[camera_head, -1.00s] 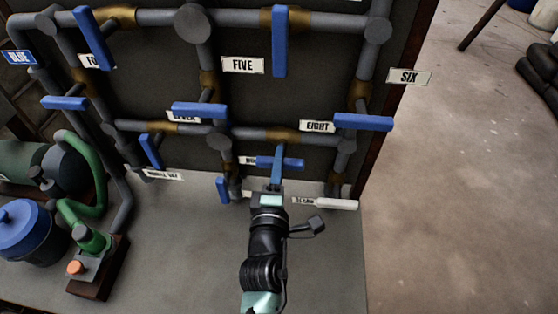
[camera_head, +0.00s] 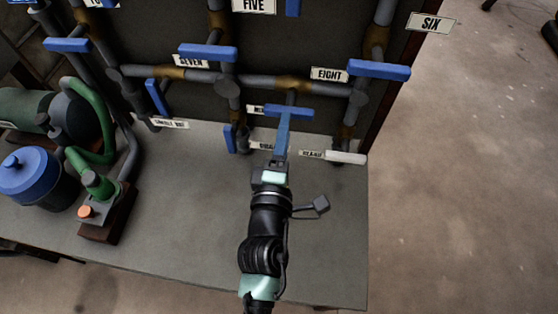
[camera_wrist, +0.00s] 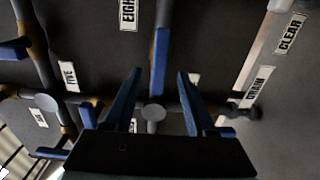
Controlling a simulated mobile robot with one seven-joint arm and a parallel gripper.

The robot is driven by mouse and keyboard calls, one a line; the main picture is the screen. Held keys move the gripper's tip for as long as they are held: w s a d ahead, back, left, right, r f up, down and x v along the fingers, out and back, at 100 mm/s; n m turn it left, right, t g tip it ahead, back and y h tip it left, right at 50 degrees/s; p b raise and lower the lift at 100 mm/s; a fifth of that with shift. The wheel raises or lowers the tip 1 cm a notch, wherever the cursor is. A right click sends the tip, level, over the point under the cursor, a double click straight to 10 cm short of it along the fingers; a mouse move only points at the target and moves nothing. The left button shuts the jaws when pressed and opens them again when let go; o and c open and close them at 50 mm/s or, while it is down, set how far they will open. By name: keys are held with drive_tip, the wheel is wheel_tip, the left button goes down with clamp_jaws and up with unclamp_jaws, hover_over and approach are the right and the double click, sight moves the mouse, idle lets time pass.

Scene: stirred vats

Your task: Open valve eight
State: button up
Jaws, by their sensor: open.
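The EIGHT label (camera_head: 329,74) is on the dark panel, and it also shows sideways in the wrist view (camera_wrist: 127,12). Just below it, on the lower pipe run, valve eight's blue bar handle (camera_head: 303,112) lies level, along the pipe. My gripper (camera_head: 285,122) reaches up to it from the front, its blue fingers overlapping the handle in the head view. In the wrist view my gripper (camera_wrist: 160,76) is open, and the handle (camera_wrist: 160,60) appears between and beyond the two fingers. I cannot tell whether the fingers touch it.
Other blue handles are close by: one at the right (camera_head: 380,69), one at the left (camera_head: 208,52) and a small upright one (camera_head: 230,139) below. A pale handle (camera_head: 346,158) is low at the right. A blue-lidded pot (camera_head: 25,175) and a green pump (camera_head: 95,187) stand at the left.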

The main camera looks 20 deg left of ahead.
drive_tip(key=b+v, duration=0.1)
drive_tip(key=v, duration=0.6)
drive_tip(key=shift+s, duration=0.2)
